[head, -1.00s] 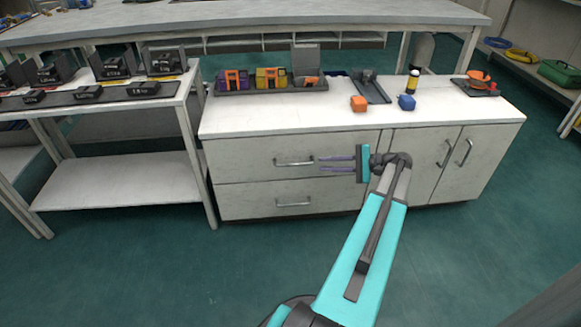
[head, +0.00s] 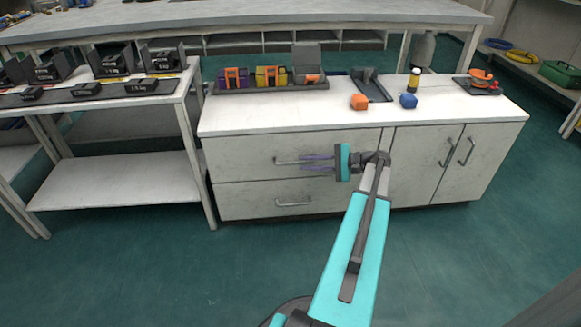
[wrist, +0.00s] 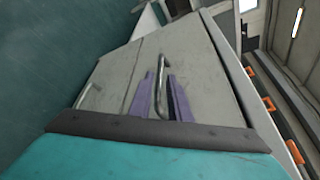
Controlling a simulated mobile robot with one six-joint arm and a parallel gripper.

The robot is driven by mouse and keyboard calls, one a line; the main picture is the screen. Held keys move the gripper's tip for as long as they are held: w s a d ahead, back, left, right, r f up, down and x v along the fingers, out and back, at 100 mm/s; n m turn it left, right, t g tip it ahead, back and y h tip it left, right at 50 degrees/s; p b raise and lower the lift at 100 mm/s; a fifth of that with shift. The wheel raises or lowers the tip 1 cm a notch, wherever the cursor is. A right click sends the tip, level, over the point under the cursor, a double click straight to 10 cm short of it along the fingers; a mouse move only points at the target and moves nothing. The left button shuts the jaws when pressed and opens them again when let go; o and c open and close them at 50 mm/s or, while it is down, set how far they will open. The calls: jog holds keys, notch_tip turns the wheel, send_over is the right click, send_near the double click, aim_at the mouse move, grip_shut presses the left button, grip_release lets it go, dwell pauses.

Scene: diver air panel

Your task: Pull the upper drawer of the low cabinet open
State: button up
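The low cabinet's upper drawer (head: 240,157) is flush with the cabinet front. Its metal bar handle (head: 286,161) runs level in the head view. My gripper (head: 302,163) is open, its two thin purple fingers pointing left at the handle's right part. In the wrist view the fingers (wrist: 161,82) lie one on each side of the upper drawer handle (wrist: 161,68), with gaps visible beside the bar. Contact with the handle cannot be made out. The upper drawer front (wrist: 200,62) fills the middle of that view.
The lower drawer (head: 240,201) is shut, with its own handle (head: 293,202). Double doors (head: 415,165) stand at the right. A shelf table (head: 120,180) is at left. The floor in front is clear.

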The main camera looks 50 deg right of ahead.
aim_at(295, 163)
jog(key=shift+b+x, duration=0.95)
jog(key=shift+x, duration=2.35)
jog(key=shift+c, duration=0.3)
grip_shut()
jog(key=shift+a, duration=0.15)
jog(key=shift+s, duration=0.1)
